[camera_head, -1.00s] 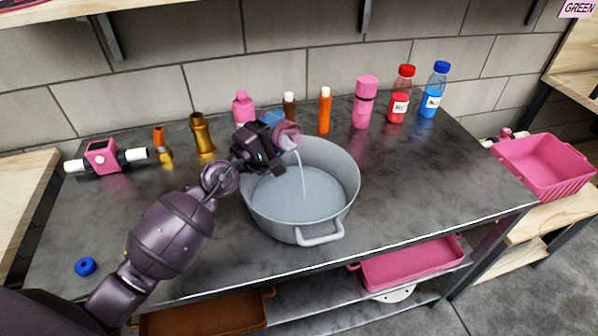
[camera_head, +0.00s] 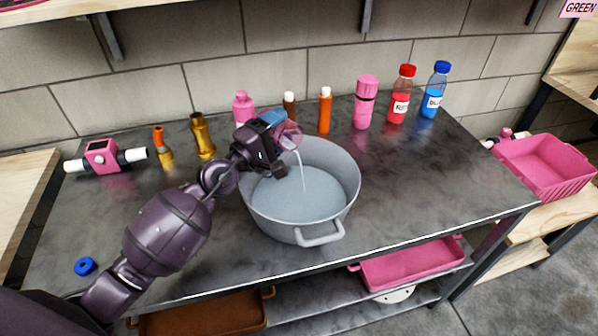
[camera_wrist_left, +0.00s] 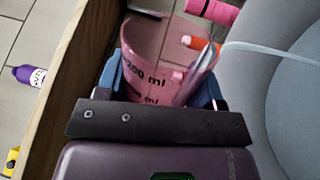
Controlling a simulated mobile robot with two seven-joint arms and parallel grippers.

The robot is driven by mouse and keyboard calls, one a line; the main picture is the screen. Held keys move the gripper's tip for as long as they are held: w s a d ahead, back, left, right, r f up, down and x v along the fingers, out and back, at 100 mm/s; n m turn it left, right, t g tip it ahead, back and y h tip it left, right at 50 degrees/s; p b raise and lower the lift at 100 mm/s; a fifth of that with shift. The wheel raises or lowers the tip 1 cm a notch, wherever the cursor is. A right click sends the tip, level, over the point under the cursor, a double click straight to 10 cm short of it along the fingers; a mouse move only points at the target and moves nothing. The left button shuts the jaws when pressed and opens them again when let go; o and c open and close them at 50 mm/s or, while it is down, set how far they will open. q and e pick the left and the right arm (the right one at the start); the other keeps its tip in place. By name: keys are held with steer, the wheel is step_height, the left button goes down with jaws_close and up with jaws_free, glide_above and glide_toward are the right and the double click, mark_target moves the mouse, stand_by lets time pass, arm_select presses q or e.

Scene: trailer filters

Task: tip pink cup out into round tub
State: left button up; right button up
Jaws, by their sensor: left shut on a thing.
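The pink cup (camera_head: 288,137) is see-through and tilted over the left part of the round grey tub's (camera_head: 350,190) opening. My left gripper (camera_head: 278,132) is shut on the cup. In the left wrist view the cup (camera_wrist_left: 158,62) shows printed ml marks and sits between the gripper's blue fingers (camera_wrist_left: 160,88). A thin pale stream (camera_head: 302,172) runs from its lip down into the tub, where pale liquid (camera_head: 298,198) lies. The tub wall (camera_wrist_left: 255,75) is at the right of the wrist view. My right gripper is not in view.
Several bottles stand behind the tub, among them an orange one (camera_head: 325,110), a pink one (camera_head: 365,103), a red one (camera_head: 401,95) and a blue one (camera_head: 435,90). A blue ring (camera_head: 85,266) lies at the front left. The counter right of the tub is clear.

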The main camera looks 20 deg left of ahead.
arm_select(q)
steer(key=shift+s+d+f+m+b, duration=0.15)
steer(key=shift+f+m+b, duration=0.15)
steer(key=shift+m, duration=0.4)
steer(key=shift+d+f+m+b, duration=0.1)
steer(key=shift+f+m+b, duration=0.05)
steer(key=shift+m+b, duration=0.25)
stand_by(0.3)
steer(key=shift+s+d+r+m+h, duration=0.15)
steer(key=shift+r+m+h, duration=0.1)
steer(key=shift+m, duration=0.25)
steer(key=shift+w+d+r+m+h, duration=0.1)
steer(key=shift+m+h, duration=0.15)
steer(key=shift+m, duration=0.25)
stand_by(0.4)
steer(key=shift+s+d+f+m+g, duration=0.1)
steer(key=shift+s+f+m+g, duration=0.1)
steer(key=shift+m+g, duration=0.15)
steer(key=shift+d+f+m, duration=0.15)
steer(key=shift+f+m, duration=0.1)
steer(key=shift+m, duration=0.2)
steer(key=shift+f+m+b, duration=0.1)
steer(key=shift+m+b, duration=0.2)
steer(key=shift+d, duration=0.1)
stand_by(0.3)
steer(key=shift+s+d+r+m, duration=0.1)
steer(key=shift+d+r+m, duration=0.1)
steer(key=shift+m, duration=0.5)
